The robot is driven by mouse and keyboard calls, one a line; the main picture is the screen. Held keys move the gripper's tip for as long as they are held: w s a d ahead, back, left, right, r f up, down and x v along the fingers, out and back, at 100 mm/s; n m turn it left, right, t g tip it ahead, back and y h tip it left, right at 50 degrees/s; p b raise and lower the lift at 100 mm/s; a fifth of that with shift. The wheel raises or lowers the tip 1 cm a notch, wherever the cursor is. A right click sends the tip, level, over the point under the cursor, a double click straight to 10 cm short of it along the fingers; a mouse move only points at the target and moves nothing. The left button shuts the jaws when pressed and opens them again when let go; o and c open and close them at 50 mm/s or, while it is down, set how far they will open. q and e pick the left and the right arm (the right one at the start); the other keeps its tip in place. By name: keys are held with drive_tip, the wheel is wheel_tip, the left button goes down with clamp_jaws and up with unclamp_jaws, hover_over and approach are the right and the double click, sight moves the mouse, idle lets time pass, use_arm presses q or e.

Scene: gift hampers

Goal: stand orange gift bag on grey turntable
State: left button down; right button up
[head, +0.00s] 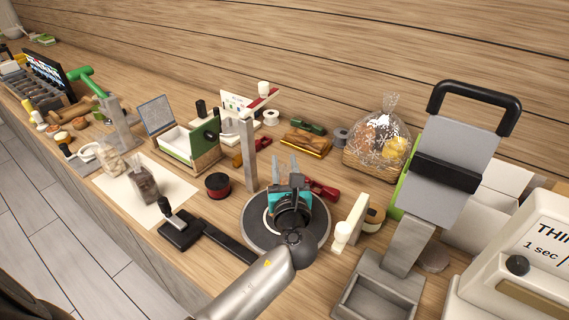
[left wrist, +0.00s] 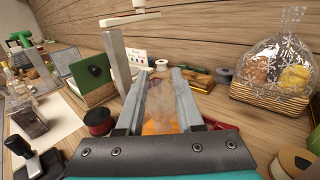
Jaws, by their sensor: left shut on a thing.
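The grey turntable (head: 257,232) is a round disc with a dark rim on the counter, in the middle of the head view. My left gripper (head: 285,166) is over it, pointing toward the back wall. In the left wrist view its fingers (left wrist: 160,78) are closed on the orange gift bag (left wrist: 160,126), which shows an orange lower part and a translucent upper part. In the head view the bag is hidden by my gripper. I cannot tell whether the bag's base touches the turntable. My right gripper is not in view.
A grey post (head: 248,155) with a red-and-white top stands just behind the turntable, to the left. A wrapped basket (head: 375,148) and a large grey press-like device (head: 448,170) stand to the right. A dark red spool (head: 217,186) and a black stamp-like tool (head: 180,228) are left.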

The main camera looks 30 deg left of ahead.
use_arm(q)
drive_tip(key=shift+f, duration=0.5)
idle(1.2)
drive_tip(key=shift+c, duration=2.3)
unclamp_jaws()
drive_tip(key=shift+f, duration=0.1)
drive_tip(key=shift+s, duration=0.1)
drive_tip(key=v, duration=1.5)
drive_tip(key=shift+s+d, duration=0.1)
